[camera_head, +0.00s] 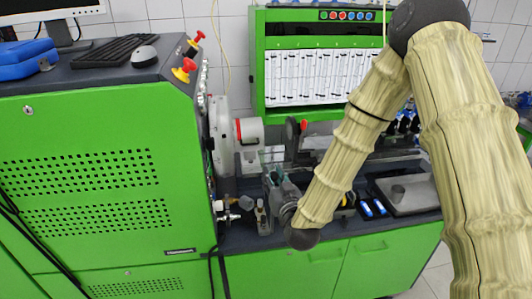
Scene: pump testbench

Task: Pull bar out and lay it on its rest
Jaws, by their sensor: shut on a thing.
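My arm comes down from the upper right to a dark wrist joint in front of the bench. My gripper (273,179) points up and away from that wrist, toward the pump testbench's back, just right of the white and grey round drive unit (222,135). It is shut on the bar, but the bar is too small and too much covered by the gripper to make out. The bar's rest cannot be told apart from the other fittings on the bench.
A green cabinet (95,185) with a keyboard (113,51), mouse (144,56) and red-yellow buttons stands at left. Small fittings and a bottle (261,213) crowd the bench left of my gripper. A metal tray (408,194) and blue items (372,208) lie at right.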

